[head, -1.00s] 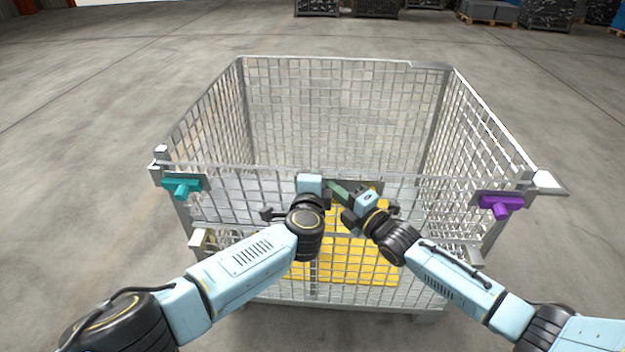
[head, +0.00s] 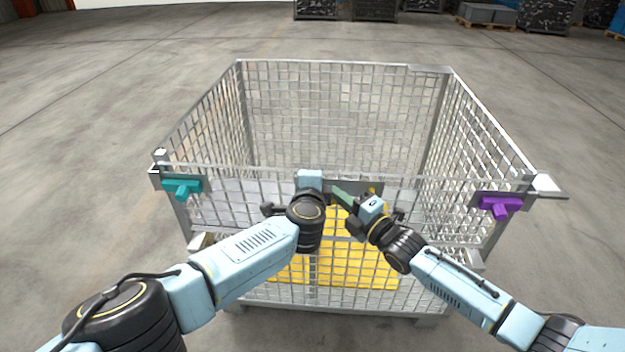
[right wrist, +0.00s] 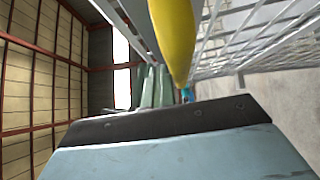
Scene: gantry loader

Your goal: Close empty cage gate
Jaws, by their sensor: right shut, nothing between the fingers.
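The empty wire cage (head: 340,64) stands in front of me. Its front mesh gate (head: 345,298) looks upright or nearly so between the front posts. A teal latch (head: 182,187) is at the left post and a purple latch (head: 500,205) at the right post. My left gripper (head: 311,180) is at the middle of the gate's top edge; its fingers are hidden. My right gripper (head: 343,198) is just right of it, green fingers shut and empty, beside the top edge. The fingers also show in the right wrist view (right wrist: 160,85). I cannot tell whether they touch the gate.
A yellow panel (head: 375,265) shows at the lower front of the cage. In the right wrist view a yellow rounded part (right wrist: 174,35) is close beside the fingers. The concrete floor (head: 80,130) around the cage is clear. Dark stacked loads (head: 550,14) stand far back.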

